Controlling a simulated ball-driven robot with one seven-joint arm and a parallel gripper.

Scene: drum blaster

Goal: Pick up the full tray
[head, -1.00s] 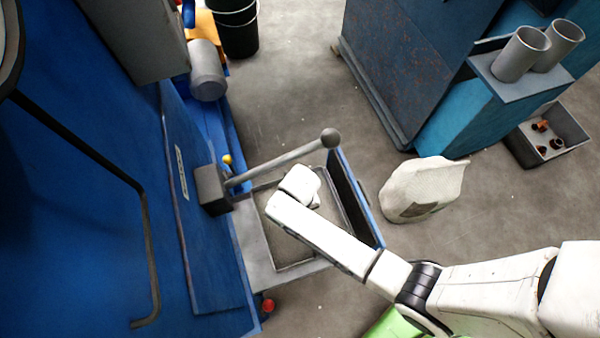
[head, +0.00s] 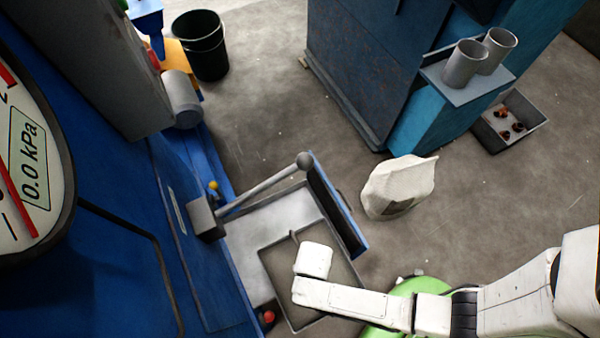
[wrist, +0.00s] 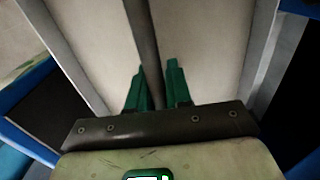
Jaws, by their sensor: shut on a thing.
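The tray (head: 274,291) is a shallow rectangle with a thin dark rim and a flat grey-brown inside. It is at the lower middle of the head view, beside the blue machine. My gripper (wrist: 155,82) has green fingers on both sides of a dark bar (wrist: 143,35) that crosses the tray; it is shut on this bar. In the wrist view, flat beige surfaces lie either side of the bar. In the head view my white wrist (head: 314,260) hides the fingers and part of the tray. I cannot tell how high the tray is.
A grey lever with a ball end (head: 304,160) reaches over the pale bay floor (head: 270,222). A blue flap (head: 337,205) stands at the bay's right. A pale sack (head: 399,187) stands on open floor beyond. A black bucket (head: 200,47) is at the back.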

